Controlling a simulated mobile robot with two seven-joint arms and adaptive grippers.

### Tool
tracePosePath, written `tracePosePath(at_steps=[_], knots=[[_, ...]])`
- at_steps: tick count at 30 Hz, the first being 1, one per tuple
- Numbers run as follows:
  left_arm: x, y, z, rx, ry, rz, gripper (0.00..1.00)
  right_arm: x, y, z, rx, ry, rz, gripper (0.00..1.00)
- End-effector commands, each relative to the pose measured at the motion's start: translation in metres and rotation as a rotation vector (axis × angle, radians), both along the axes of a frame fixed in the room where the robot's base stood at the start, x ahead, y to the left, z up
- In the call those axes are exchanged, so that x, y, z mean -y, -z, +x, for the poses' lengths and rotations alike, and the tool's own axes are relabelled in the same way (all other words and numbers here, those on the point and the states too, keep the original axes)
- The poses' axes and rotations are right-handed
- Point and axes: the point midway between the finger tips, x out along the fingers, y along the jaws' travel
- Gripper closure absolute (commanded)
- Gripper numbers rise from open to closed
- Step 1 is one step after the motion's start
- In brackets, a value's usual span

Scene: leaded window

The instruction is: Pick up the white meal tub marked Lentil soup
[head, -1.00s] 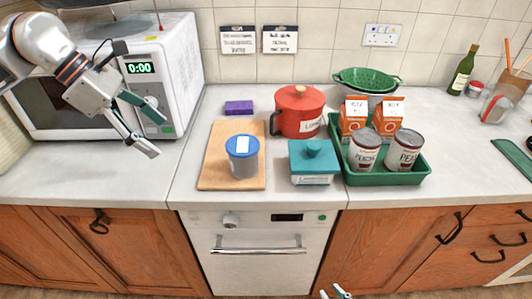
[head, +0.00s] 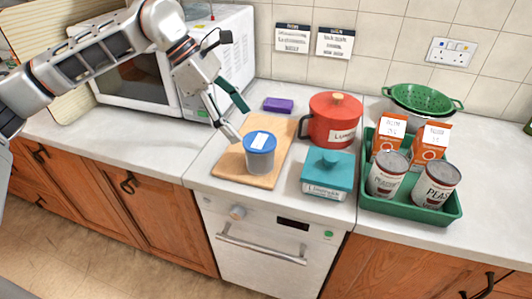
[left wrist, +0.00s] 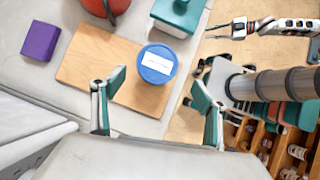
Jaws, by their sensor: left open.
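A round tub (head: 260,160) with a blue lid and a pale grey body stands upright on a wooden board. A white label lies on its lid; its writing is too small to read. It also shows in the left wrist view as a blue lid (left wrist: 158,64), beyond and between the fingertips. My left gripper (head: 239,121) is open and empty, above and just to the left of the tub in the head view. In the left wrist view its two fingers (left wrist: 162,96) are spread wide, with nothing between them.
The tub's wooden board (head: 232,168) also bears the tub alone. A purple block (head: 278,105), red pot (head: 333,122) and teal lidded box (head: 328,172) stand close by. A green tray (head: 412,207) holds cans and cartons. A microwave (head: 150,85) stands at left.

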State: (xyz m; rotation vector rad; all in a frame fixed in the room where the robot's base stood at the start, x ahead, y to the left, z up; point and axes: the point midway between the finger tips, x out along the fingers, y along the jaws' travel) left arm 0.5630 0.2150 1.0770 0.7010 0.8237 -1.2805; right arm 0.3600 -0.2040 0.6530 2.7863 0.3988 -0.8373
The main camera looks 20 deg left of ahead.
Motion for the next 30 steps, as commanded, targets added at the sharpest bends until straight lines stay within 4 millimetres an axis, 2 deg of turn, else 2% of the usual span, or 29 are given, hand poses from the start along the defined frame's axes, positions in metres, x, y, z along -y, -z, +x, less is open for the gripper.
tracePosePath(at_steps=[11,18,25,30], knots=[[0.022,0.027,0.007,-0.003,0.003,0.000,0.27,-0.003,-0.006,0.001,0.002,0.003,0.007,0.79],[0.040,0.052,0.012,-0.002,0.002,-0.001,0.27,-0.003,-0.009,0.001,0.004,0.003,0.006,0.79],[0.040,0.054,0.012,-0.001,0.001,0.000,0.27,-0.002,-0.009,0.001,0.003,0.002,0.005,0.79],[0.040,0.054,0.012,-0.001,0.001,0.000,0.71,-0.002,-0.008,0.001,0.003,0.001,0.004,0.79]])
